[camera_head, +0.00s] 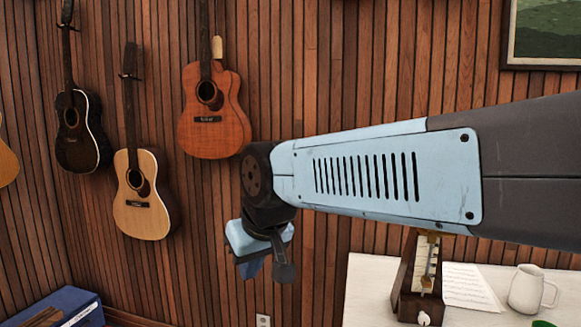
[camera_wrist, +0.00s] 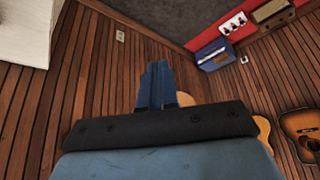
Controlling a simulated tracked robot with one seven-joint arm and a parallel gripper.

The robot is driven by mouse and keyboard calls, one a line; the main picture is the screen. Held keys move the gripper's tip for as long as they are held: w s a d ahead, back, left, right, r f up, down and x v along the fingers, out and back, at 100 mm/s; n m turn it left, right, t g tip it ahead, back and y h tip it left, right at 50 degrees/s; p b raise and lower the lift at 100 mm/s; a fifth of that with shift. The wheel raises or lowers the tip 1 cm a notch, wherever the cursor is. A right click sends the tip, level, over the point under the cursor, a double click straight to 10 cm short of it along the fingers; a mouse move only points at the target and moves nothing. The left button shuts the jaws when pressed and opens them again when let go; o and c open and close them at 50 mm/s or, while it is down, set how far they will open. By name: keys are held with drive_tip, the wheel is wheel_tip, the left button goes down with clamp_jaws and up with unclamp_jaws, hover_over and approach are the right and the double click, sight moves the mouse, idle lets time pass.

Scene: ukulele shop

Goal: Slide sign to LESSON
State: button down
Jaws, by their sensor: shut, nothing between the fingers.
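I cannot make out a sliding sign or the word LESSON in either view. My gripper (camera_head: 265,270) hangs below the end of my arm, in front of the wood-slat wall, apart from everything around it. In the wrist view its blue fingers (camera_wrist: 158,85) are together with nothing between them. My arm's blue and dark link covers much of the right half of the head view and hides the wall behind it.
A white table (camera_head: 372,285) at right holds a metronome (camera_head: 406,285), sheet music (camera_head: 470,285) and a white mug (camera_head: 527,288). Guitars (camera_head: 215,115) hang on the wall. A blue box (camera_head: 62,303) is at lower left; a blue box (camera_wrist: 212,53) by a red panel shows in the wrist view.

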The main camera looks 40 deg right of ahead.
drive_tip(key=w+d+r+m+t+y, duration=0.1)
drive_tip(key=w+r+m, duration=0.15)
drive_tip(key=w, duration=0.45)
drive_tip(key=w+d+r+m+t+y, duration=0.1)
drive_tip(key=w+d+r, duration=0.1)
drive_tip(key=w+r, duration=0.35)
drive_tip(key=w+d+r+m+t, duration=0.2)
drive_tip(key=w+d+m, duration=0.2)
drive_tip(key=w+d, duration=0.8)
drive_tip(key=w+d+m+t+h, duration=0.1)
drive_tip(key=w+d+m+h, duration=0.1)
drive_tip(key=d, duration=1)
drive_tip(key=w+d+m+t+h, duration=0.1)
drive_tip(key=w+d+m, duration=0.3)
drive_tip(key=d, duration=0.8)
drive_tip(key=w+d+m+t+h, duration=0.2)
drive_tip(key=w+d+m+h, duration=0.1)
drive_tip(key=d, duration=0.9)
drive_tip(key=shift+w+f+m, duration=0.35)
drive_tip(key=shift+w+m, duration=0.2)
drive_tip(key=shift+w, duration=0.4)
drive_tip(key=shift+w, duration=0.1)
